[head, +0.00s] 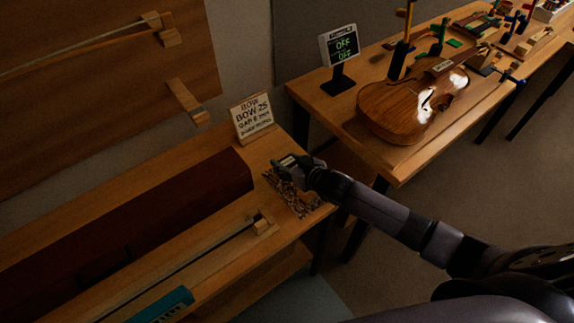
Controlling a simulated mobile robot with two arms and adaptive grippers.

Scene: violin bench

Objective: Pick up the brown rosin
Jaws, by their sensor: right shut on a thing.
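My right gripper (287,164) reaches in from the right over the end of the bow bench, above a patterned cloth (300,205). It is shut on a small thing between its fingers. The fingers hide most of that thing, and its colour is too dark to tell, so I cannot be sure it is the brown rosin. I make out no other rosin on the bench. I cannot tell whether the held thing touches the cloth. My left gripper is not in view.
A dark red case (130,228) lies along the bench (258,148). A sign (252,118) stands behind the gripper. A wooden holder with a bow (262,222) and a teal object (168,303) are in front. A violin (400,110) and a display (342,46) are on the right table.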

